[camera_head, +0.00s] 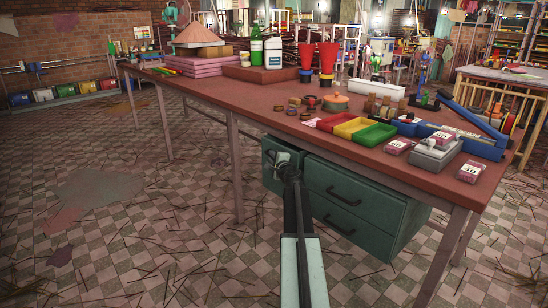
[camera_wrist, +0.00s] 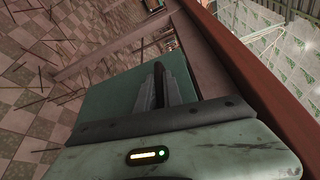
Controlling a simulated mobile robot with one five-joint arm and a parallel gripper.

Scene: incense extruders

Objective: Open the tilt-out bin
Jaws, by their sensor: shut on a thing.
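The tilt-out bin (camera_head: 268,178) is the narrow dark green front at the left end of the green cabinet under the table. My gripper (camera_head: 282,158) is at the upper part of this front and covers the handle in the head view. In the wrist view, the bin's green panel (camera_wrist: 115,98) lies ahead. My gripper fingers (camera_wrist: 164,82) are shut on a dark upright handle (camera_wrist: 158,72) there. I cannot tell whether the bin front is tilted out at all.
Two drawers with dark handles (camera_head: 341,196) sit right of the bin. The red-brown tabletop (camera_head: 262,107) overhangs closely above, with a table leg (camera_head: 234,165) to the left. The tiled floor (camera_head: 150,215) in front is open, with scattered sticks.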

